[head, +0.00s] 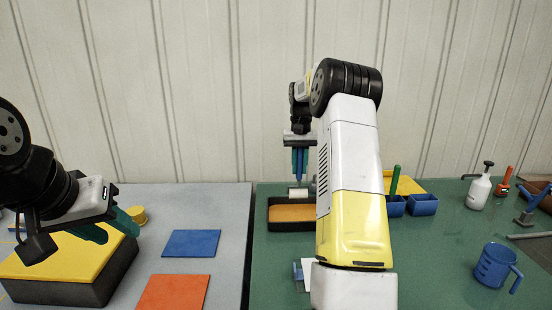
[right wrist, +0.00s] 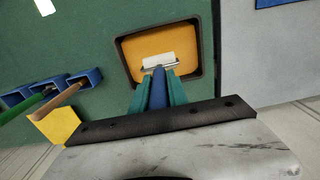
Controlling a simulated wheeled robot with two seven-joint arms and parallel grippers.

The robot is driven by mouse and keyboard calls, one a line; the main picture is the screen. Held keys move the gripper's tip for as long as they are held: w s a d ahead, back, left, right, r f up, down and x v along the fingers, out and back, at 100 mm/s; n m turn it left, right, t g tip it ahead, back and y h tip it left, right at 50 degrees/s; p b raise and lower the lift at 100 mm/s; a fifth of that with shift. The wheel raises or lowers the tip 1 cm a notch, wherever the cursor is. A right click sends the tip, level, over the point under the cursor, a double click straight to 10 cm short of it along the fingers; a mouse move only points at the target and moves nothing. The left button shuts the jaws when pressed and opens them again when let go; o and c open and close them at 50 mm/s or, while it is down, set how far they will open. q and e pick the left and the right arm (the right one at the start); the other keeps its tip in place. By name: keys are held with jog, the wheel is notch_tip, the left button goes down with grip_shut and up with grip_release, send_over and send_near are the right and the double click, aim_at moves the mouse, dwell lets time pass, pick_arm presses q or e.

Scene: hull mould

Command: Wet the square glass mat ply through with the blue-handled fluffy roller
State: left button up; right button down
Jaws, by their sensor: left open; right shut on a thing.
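My right gripper (head: 299,150) is shut on the blue handle (right wrist: 158,90) of the roller, pointing down. The roller's pale sleeve (right wrist: 160,61) is over the amber inside of a dark-rimmed tray (head: 270,222); the tray also shows in the right wrist view (right wrist: 121,62). I cannot tell whether the sleeve touches the amber surface. My left gripper (head: 112,228) is open and empty, near a dark block with a yellow top (head: 55,262). A blue square (head: 191,243) and an orange square (head: 173,292) lie flat on the grey table. I cannot tell which sheet is the glass mat.
Blue bins (head: 423,205) with handled tools stand right of my right arm, before a yellow piece (head: 408,185). A white bottle (head: 480,188) and blue jug (head: 494,265) are further right. A yellow tub (head: 137,214) is by the block. A gap parts the grey and green tables.

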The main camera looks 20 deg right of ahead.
aim_at(298, 186)
jog(key=shift+w, duration=0.45)
jog(key=shift+s+f, duration=0.1)
jog(key=shift+f, duration=4.15)
jog(key=shift+r, duration=0.1)
jog(key=shift+r, duration=3.25)
